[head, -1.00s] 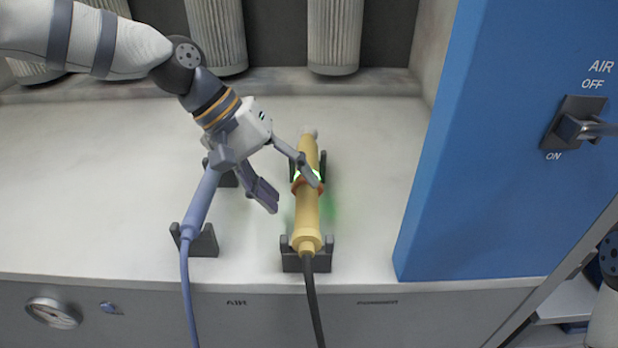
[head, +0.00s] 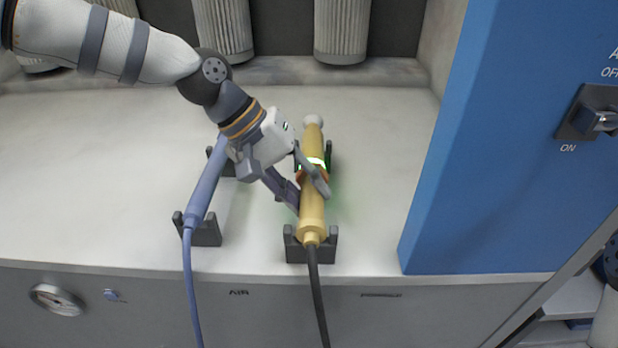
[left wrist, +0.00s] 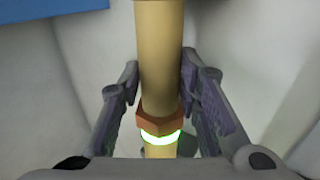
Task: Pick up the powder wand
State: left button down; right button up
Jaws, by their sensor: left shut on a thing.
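The powder wand (head: 313,212) is the yellow tube with an orange collar and a glowing green-white ring. It lies in dark cradles on the pale bench, its black cable running off the front. My left gripper (head: 310,195) reaches in from the upper left, with a finger on each side of the wand, shut on it near the collar. The left wrist view shows the wand (left wrist: 158,55) running between the two fingers (left wrist: 160,100). The wand still rests at its front cradle (head: 296,247). My right gripper is not in view.
A blue wand (head: 205,190) with a blue cable lies in its own cradles just left, under my left wrist. A blue panel (head: 490,150) with an AIR switch (head: 592,118) stands at the right. Ribbed filters (head: 342,30) hang at the back. The bench's left side is clear.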

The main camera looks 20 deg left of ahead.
pick_arm(q)
notch_tip(320, 180, up, 4)
jog(key=shift+p, duration=0.3)
jog(key=s+d+r+p, duration=0.1)
jog(key=s+d+r, duration=0.2)
jog(key=s+r, duration=1)
jog(key=shift+s+d+r+p, duration=0.2)
jog(key=shift+d+r+p, duration=0.2)
jog(key=shift+r, duration=0.15)
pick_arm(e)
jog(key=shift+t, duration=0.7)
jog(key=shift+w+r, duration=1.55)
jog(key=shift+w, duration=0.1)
